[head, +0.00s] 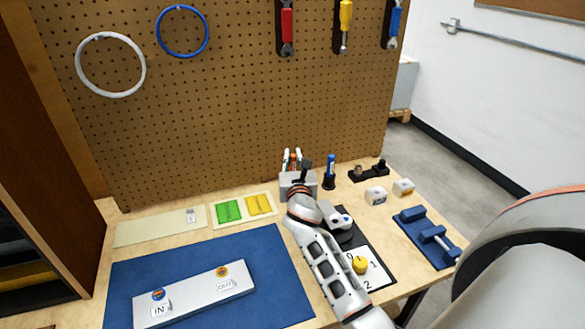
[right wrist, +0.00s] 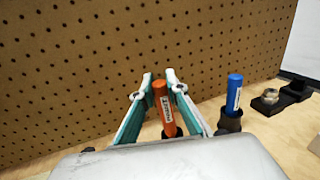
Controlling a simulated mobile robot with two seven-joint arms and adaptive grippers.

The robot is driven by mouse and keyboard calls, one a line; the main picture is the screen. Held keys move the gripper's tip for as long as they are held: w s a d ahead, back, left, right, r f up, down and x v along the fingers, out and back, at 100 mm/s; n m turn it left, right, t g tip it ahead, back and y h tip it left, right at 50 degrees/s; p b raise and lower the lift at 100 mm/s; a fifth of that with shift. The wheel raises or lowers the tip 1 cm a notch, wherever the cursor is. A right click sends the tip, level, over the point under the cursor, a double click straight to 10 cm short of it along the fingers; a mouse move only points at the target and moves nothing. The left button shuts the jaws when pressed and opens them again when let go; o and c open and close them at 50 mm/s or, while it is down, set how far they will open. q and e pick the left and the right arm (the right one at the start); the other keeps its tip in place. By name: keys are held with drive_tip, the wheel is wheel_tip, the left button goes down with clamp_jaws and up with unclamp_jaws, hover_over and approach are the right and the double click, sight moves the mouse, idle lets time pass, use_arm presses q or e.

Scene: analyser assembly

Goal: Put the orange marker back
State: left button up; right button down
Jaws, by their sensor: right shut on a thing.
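The orange marker (right wrist: 163,108) stands nearly upright between the fingers of my right gripper (right wrist: 159,92), which is shut on it. In the head view the orange marker (head: 293,157) shows only as a small orange patch between the fingers of the right gripper (head: 292,159), near the pegboard at the back of the table. A dark shape shows at the marker's lower end in the right wrist view, but its bottom is largely hidden. A blue marker (right wrist: 235,92) stands upright in a black holder (right wrist: 230,120) to the right. My left gripper is not in view.
A pegboard (head: 220,110) rises behind the table. A blue mat (head: 205,255) with a white IN/OUT plate (head: 225,270) lies at front left. Green and yellow pieces (head: 229,211) lie behind it. A blue fixture (head: 430,235) and small white blocks (head: 375,196) are at right.

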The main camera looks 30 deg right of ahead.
sight(294, 168)
wheel_tip(294, 168, down, 2)
drive_tip(key=shift+f+b, duration=0.2)
drive_tip(key=shift+b, duration=0.1)
drive_tip(key=shift+f, duration=0.4)
drive_tip(key=shift+r, duration=0.2)
drive_tip(key=shift+f, duration=0.2)
drive_tip(key=c, duration=2)
unclamp_jaws()
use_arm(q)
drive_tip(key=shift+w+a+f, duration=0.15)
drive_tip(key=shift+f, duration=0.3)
